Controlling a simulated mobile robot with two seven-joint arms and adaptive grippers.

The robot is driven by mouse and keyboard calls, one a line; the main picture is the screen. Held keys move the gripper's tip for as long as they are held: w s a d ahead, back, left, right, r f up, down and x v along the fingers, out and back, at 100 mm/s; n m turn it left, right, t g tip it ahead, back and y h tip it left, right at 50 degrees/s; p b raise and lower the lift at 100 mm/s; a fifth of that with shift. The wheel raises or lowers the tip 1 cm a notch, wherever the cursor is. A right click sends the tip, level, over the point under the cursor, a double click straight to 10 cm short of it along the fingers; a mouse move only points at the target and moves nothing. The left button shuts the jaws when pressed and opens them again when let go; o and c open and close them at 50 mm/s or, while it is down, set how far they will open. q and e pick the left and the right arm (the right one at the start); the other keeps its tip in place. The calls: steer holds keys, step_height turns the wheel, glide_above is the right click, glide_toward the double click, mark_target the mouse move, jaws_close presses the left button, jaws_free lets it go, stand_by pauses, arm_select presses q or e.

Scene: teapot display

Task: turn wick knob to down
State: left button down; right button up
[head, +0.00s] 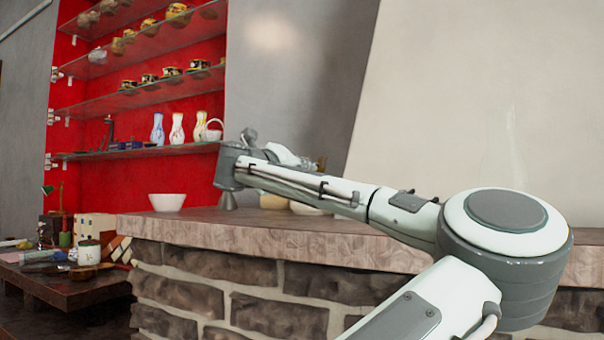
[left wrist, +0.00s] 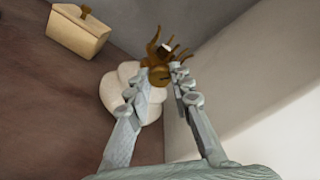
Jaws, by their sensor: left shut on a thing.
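A brown, dark-gold piece with curved prongs (left wrist: 160,52) stands over a white rounded base (left wrist: 118,92) near the wall in the left wrist view. No separate wick knob can be made out clearly. My left gripper (left wrist: 167,72) has its fingers on either side of this brown piece and is shut on it. The left gripper is mostly hidden behind the forearm there, as is most of the brown piece. My right gripper is not in view.
A stone-topped brick counter (head: 185,228) runs under my arm. A white bowl (head: 167,202) stands at its left. A beige lidded box (left wrist: 72,38) is near the gripper. Glass shelves (head: 150,103) hold pots and vases. A low dark table (head: 75,287) holds small items.

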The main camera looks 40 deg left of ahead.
arm_select(q)
steer(key=n, duration=0.4)
steer(key=shift+n, duration=2)
steer(key=c, duration=1.3)
jaws_free()
steer(key=shift+c, duration=0.2)
